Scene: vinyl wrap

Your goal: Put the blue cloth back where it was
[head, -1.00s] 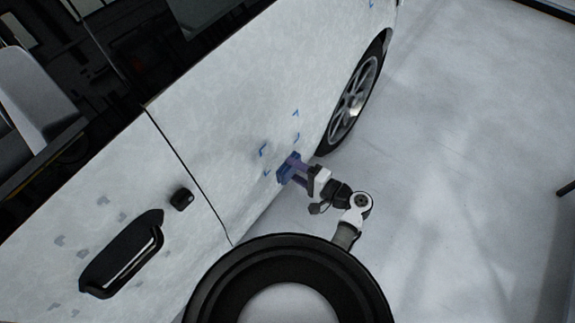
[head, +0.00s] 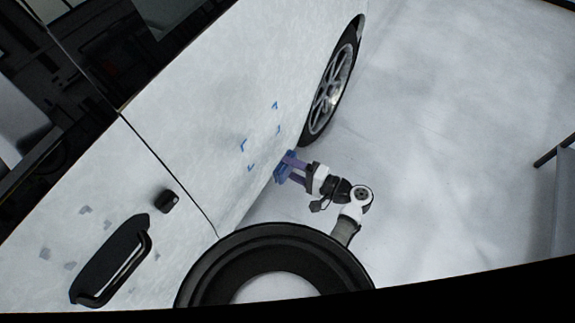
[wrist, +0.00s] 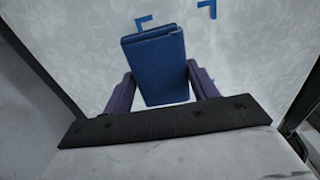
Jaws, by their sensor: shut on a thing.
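The blue cloth (wrist: 158,65) is a folded block in the wrist view, held between the two purple fingers of my gripper (wrist: 160,88). In the head view the blue cloth (head: 281,169) shows at the tips of my gripper (head: 287,167), close to the white car door. I cannot tell whether it touches the door. Blue corner marks (head: 260,135) are on the door, to the upper left of the cloth. In the wrist view two of these marks (wrist: 207,9) show beyond the cloth's far end.
The white car door (head: 190,85) fills the left side, with a black handle (head: 112,262) and grey smudges (head: 62,258) near it. A wheel (head: 333,88) is at the upper right of the door. Pale open floor (head: 450,130) lies to the right. A grey object (head: 565,205) stands at the right edge.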

